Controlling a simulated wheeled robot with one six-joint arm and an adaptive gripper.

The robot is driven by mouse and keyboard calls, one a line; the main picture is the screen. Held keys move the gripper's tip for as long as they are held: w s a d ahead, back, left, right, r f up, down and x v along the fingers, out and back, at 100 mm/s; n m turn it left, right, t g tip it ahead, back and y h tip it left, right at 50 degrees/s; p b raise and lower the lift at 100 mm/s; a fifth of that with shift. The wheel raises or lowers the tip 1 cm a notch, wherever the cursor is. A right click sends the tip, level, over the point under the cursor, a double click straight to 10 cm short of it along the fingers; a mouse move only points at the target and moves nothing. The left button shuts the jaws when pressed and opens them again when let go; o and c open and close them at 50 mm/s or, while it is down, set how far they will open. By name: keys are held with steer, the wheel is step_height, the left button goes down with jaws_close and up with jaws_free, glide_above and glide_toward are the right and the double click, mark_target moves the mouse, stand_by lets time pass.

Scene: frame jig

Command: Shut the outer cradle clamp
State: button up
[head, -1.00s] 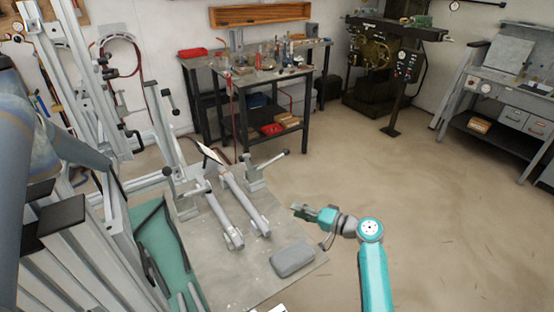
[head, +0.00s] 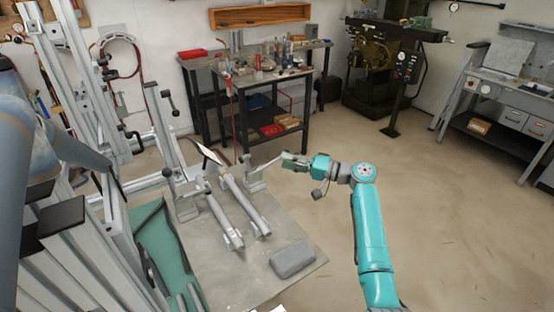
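Two grey cradle clamps stand on the light plate (head: 210,275). The right one (head: 253,183), on the outer side near my arm, has its lever slanting up to the right, and it looks open. My teal arm reaches in from the lower right.
A grey case (head: 293,260) lies on the plate's front right. A metal frame (head: 105,240) crowds the left. A workbench (head: 245,80) with tools stands behind. The floor (head: 440,220) to the right is clear.

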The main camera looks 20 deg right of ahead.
mark_target(277, 159)
steer(key=shift+x, duration=2.1)
jaws_close()
